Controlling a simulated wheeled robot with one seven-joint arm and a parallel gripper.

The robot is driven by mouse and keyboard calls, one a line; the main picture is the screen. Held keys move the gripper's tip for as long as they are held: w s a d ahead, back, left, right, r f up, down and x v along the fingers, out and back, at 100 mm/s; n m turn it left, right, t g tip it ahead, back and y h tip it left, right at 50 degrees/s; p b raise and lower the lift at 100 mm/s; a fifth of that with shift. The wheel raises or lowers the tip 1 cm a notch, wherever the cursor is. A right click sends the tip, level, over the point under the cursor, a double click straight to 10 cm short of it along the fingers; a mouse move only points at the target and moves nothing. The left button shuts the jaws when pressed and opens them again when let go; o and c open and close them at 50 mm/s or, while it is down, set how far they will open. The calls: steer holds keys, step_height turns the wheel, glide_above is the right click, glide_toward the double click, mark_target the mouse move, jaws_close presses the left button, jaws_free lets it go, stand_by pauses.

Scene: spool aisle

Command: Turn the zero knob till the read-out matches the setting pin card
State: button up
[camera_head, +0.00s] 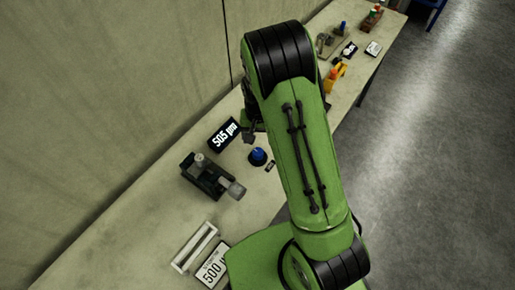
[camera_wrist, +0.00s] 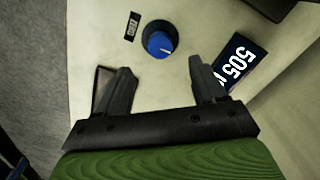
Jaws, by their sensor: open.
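The zero knob (camera_wrist: 160,40) is blue with a pale pointer line and a dark base. In the wrist view it lies ahead of my open, empty gripper (camera_wrist: 165,78), a little beyond the fingertips and between their lines. The knob also shows in the head view (camera_head: 258,155), just left of my arm. The read-out (camera_head: 221,136) is a black display showing 505 and a unit; it also shows in the wrist view (camera_wrist: 236,65), partly covered by a finger. The setting pin card (camera_head: 213,268) is white, reads 500, and is partly hidden by my arm.
A small label marked ZERO (camera_wrist: 132,26) sits beside the knob. A dark clamp-like fixture with a grey cylinder (camera_head: 208,176) stands left of the knob. A white frame (camera_head: 194,247) lies near the card. More tools (camera_head: 336,77) stand farther along the bench.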

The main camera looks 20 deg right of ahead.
mark_target(258, 152)
step_height(258, 152, down, 8)
steer(key=shift+s, duration=0.1)
steer(key=c, duration=1.1)
steer(key=shift+o, duration=0.2)
steer(key=n+b, duration=0.2)
steer(key=shift+f+n, duration=0.1)
steer(key=shift+n, duration=1.2)
steer(key=o, duration=1.1)
steer(key=shift+c, duration=0.2)
